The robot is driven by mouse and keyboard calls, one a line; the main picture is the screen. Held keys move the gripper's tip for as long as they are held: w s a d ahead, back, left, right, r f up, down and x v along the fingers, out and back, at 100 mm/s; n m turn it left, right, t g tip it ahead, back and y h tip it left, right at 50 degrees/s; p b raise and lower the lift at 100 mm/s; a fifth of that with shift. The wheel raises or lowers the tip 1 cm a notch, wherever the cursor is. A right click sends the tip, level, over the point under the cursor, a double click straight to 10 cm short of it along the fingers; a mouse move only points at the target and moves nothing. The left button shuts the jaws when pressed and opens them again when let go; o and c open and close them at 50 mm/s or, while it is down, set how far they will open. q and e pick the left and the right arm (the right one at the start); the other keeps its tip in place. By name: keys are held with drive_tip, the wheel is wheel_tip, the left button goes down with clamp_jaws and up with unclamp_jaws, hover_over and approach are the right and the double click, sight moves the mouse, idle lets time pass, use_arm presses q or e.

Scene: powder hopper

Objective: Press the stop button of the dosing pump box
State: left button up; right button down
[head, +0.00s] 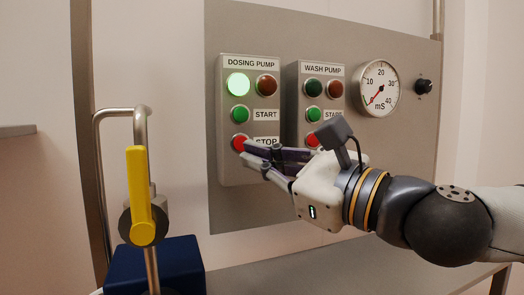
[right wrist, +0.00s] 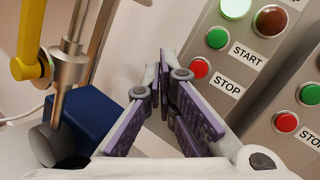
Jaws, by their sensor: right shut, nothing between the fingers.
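The dosing pump box (head: 230,170) is a grey box on the panel, with its label at the top. Its green lamp (head: 238,84) is lit and the dark red lamp beside it is unlit. Below are a green start button (head: 240,114) and the red stop button (head: 240,142). My right gripper (head: 246,152) is shut and empty, its fingertips just below and beside the stop button in the head view. In the right wrist view the stop button (right wrist: 200,68) lies right of the fingertips (right wrist: 160,62); I cannot tell whether they touch the box. My left gripper is not in view.
The wash pump box (head: 296,100) stands to the right, partly behind my right gripper. A dial gauge (head: 379,88) and a black knob (head: 424,86) are further right. At left are a pipe with a yellow valve handle (head: 138,190) and a blue block (head: 180,265).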

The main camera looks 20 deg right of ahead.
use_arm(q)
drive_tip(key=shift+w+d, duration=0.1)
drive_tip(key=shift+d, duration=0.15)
use_arm(e)
drive_tip(key=shift+s+d+r+m, duration=0.1)
drive_tip(key=shift+d+r+m, duration=0.05)
drive_tip(key=shift+d+r, duration=0.3)
drive_tip(key=shift+d+r+m, duration=0.15)
drive_tip(key=shift+d+r, duration=0.05)
drive_tip(key=shift+r, duration=0.35)
drive_tip(key=shift+a, duration=0.1)
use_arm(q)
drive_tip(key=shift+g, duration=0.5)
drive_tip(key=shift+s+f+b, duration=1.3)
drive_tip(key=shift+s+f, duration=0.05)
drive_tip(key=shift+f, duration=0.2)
use_arm(e)
approach(241, 144)
drive_tip(key=w+a+r, duration=0.2)
drive_tip(key=w+a, duration=0.2)
drive_tip(key=shift+a+r, duration=0.35)
drive_tip(key=shift+w, duration=0.15)
